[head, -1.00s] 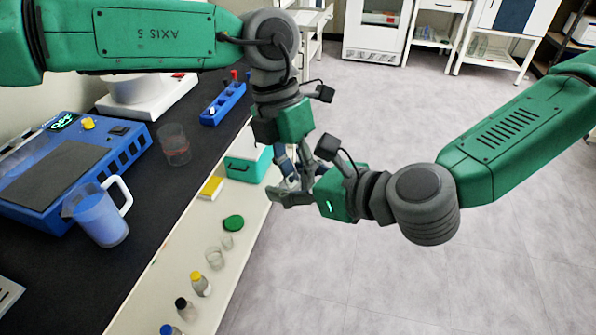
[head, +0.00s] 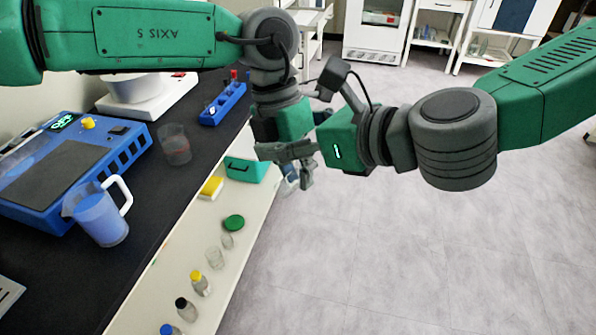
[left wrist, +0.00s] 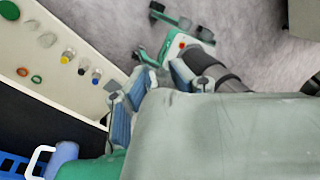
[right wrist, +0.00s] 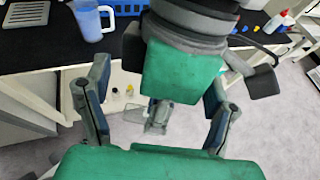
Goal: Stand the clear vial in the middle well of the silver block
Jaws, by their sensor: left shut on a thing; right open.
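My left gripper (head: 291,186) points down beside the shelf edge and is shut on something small. In the right wrist view a pale, see-through shape, apparently the clear vial (right wrist: 157,126), shows at its fingertips; its outline is unclear. My right gripper (head: 283,151) is open, its fingers pointing left across the front of my left gripper. In the right wrist view its two fingers (right wrist: 158,118) stand wide apart, with my left gripper beyond and between them. I cannot make out the silver block in any view.
The dark bench holds a blue machine (head: 75,160), a blue jug (head: 98,215), a clear beaker (head: 174,144) and a blue rack (head: 222,103). The lower shelf holds a green box (head: 247,169), a yellow block (head: 211,187) and several bottles. Open floor lies right.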

